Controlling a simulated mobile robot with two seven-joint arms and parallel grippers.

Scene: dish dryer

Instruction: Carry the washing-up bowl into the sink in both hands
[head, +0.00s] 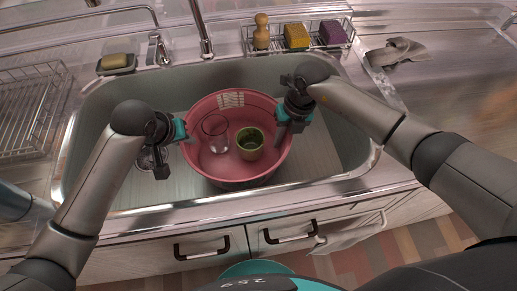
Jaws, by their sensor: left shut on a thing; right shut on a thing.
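The washing-up bowl (205,165) is pink and round, and in the head view it lies inside the outline of the sink (335,130). I cannot tell whether its base touches the sink floor. It holds a clear glass (219,143) and a green cup (250,149). My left gripper (180,131) is shut on the bowl's left rim. My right gripper (285,118) is shut on the bowl's right rim, and the arm hides part of that rim. The bowl looks about level.
A tap (205,35) rises behind the sink. A wire caddy (345,42) with sponges and a brush stands at the back right, with a cloth (396,52) beside it. A soap dish (117,64) and wire rack (30,110) are at left. The sink's right side is clear.

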